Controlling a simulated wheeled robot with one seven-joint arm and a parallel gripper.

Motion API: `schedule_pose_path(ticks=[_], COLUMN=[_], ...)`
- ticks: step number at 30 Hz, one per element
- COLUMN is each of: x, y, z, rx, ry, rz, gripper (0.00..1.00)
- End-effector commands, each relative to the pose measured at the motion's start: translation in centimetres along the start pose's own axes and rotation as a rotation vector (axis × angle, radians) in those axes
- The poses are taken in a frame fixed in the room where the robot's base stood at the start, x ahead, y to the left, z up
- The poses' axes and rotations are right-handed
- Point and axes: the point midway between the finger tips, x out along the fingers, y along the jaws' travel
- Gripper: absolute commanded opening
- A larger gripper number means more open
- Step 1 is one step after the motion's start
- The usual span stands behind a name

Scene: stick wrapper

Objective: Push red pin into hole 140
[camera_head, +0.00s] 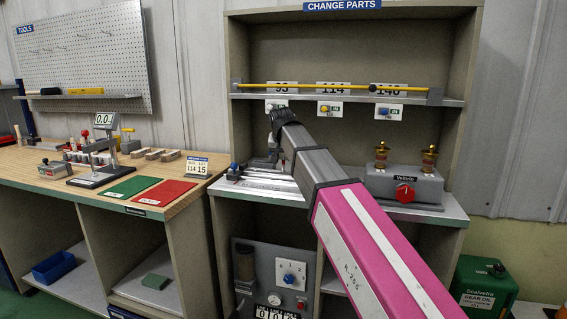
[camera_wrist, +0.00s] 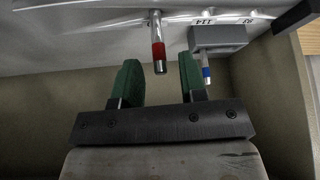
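The red pin (camera_wrist: 158,50) is a metal rod with a red band near its end. In the wrist view it hangs out from a pale metal plate (camera_wrist: 95,42). My gripper (camera_wrist: 160,70) has two green fingers standing apart, one on each side of the pin's end. Gaps show between the pin and both fingers. A blue-banded pin (camera_wrist: 206,72) sits to the right by a grey block (camera_wrist: 218,38), below the mark 114. I cannot read a 140 mark beside the red pin. In the head view my arm reaches the shelf unit, and the fingers cannot be made out.
A blue knob (camera_head: 234,167) sits at the left of the metal rail assembly (camera_head: 262,188). The upper shelf (camera_head: 350,98) carries number cards.

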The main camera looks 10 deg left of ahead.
Motion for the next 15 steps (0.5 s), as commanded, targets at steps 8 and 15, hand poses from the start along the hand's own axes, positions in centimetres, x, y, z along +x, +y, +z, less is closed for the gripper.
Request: schedule_pose_path(ticks=[8,15], x=[-5.1,-7.6], y=[0.0,0.0], z=[0.0,0.0], rx=[-0.001,0.000], ry=[0.002,0.001], rz=[-0.001,0.000], gripper=[0.39,0.39])
